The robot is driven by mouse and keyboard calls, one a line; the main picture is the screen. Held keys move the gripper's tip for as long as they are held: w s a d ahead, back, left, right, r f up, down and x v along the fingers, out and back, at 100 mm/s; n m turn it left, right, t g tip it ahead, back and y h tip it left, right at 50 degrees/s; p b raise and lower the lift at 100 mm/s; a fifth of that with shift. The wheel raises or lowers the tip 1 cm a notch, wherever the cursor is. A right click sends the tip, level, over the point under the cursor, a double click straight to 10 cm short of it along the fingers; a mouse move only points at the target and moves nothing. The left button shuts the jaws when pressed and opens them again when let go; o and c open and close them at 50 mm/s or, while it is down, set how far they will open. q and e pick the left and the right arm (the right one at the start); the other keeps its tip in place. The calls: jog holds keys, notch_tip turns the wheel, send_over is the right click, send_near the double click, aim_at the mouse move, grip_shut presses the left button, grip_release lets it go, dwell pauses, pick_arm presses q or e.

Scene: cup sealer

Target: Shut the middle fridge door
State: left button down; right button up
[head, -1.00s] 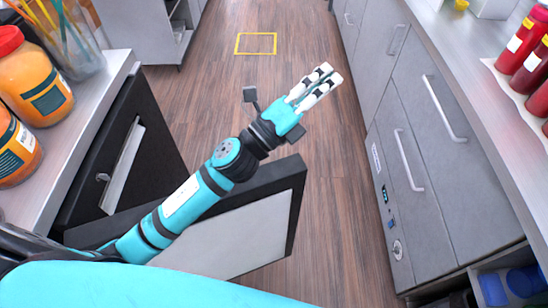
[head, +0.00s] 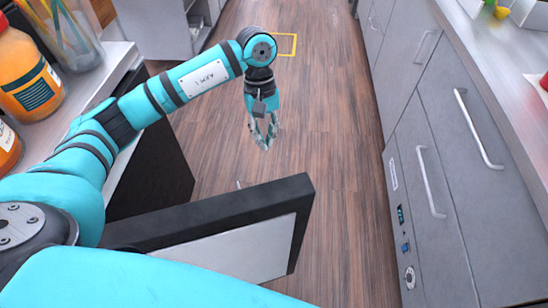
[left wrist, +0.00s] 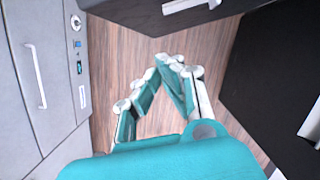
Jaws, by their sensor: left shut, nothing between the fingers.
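The open fridge door (head: 215,235) is a black-framed panel with a pale inner face. It sticks out from the left counter into the aisle. In the left wrist view, a black door (left wrist: 140,10) with a silver handle (left wrist: 190,5) shows at the top. My left gripper (head: 262,146) is shut and empty, pointing down, on the far side of the open door and apart from it. Its fingers also show in the left wrist view (left wrist: 166,66). My right gripper is not in view.
A black fridge front (head: 160,165) stands under the left counter (head: 110,75), which holds orange jars (head: 28,75) and a glass container. Grey cabinets (head: 450,160) with handles line the right. The wooden floor (head: 330,150) between is clear.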

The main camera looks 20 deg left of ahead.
pick_arm(q)
jog(key=s+d+f+p, duration=0.4)
jog(key=s+f, duration=0.1)
jog(key=f, duration=0.4)
jog(key=shift+d, duration=0.1)
